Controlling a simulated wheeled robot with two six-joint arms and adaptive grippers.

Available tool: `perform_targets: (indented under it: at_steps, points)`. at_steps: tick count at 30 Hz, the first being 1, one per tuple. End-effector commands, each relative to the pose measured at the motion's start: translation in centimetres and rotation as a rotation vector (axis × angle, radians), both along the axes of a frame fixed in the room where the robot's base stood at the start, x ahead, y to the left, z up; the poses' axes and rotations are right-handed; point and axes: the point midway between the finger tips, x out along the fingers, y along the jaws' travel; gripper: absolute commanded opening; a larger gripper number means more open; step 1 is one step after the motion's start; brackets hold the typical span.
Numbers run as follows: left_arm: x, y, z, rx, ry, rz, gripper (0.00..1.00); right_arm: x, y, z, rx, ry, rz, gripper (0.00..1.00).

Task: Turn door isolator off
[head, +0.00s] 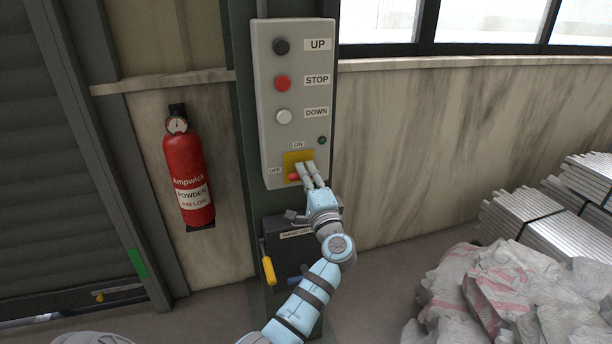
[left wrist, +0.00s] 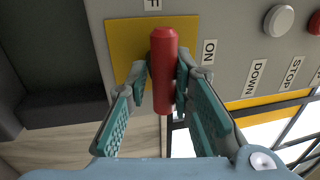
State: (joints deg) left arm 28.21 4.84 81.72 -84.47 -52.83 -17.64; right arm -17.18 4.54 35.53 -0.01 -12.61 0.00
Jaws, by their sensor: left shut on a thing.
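The isolator is a red handle (head: 293,177) on a yellow plate (head: 290,158) low on the grey control box (head: 296,60). The ON label (head: 298,144) is above the plate and the OFF label (head: 274,171) is to its left. My left gripper (head: 308,176) is at the handle from the lower right. In the left wrist view the red handle (left wrist: 163,72) lies between the two fingers, which are shut on it. There it runs upright, with its far end on the side of the OFF label (left wrist: 152,5). The fingers partly cover it. My right gripper is not in view.
UP, STOP and DOWN buttons (head: 283,83) are higher on the box. A dark hand-drive box (head: 286,250) with a yellow handle (head: 268,271) is below. A fire extinguisher (head: 187,170) hangs to the left. Bags (head: 500,300) and metal bars (head: 520,212) lie right.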

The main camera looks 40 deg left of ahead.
Motion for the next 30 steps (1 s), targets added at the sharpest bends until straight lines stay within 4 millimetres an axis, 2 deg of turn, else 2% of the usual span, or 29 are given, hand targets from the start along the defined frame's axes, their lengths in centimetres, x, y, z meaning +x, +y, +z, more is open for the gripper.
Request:
perform_targets:
  at_steps: [4,5,8,9,19,27,30]
  points:
    - [0.0,0.1,0.5,0.008,-0.007,0.000,0.00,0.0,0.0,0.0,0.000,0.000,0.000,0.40]
    - [0.0,0.1,0.6,0.009,-0.008,0.000,0.23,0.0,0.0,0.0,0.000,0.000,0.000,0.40]
    - [0.0,0.1,0.5,0.008,-0.007,0.001,0.39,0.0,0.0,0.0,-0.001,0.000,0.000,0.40]
    - [0.0,0.1,0.5,0.007,-0.006,0.001,0.40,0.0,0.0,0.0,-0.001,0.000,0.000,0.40]
    - [-0.3,-0.5,0.1,0.001,-0.003,-0.001,0.40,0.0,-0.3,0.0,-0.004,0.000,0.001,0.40]
    - [-3.3,-4.9,-1.1,0.000,-0.003,-0.002,0.40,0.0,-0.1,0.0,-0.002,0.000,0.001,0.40]
    - [-4.0,-5.8,-1.2,0.004,-0.004,0.000,0.40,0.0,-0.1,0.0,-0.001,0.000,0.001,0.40]
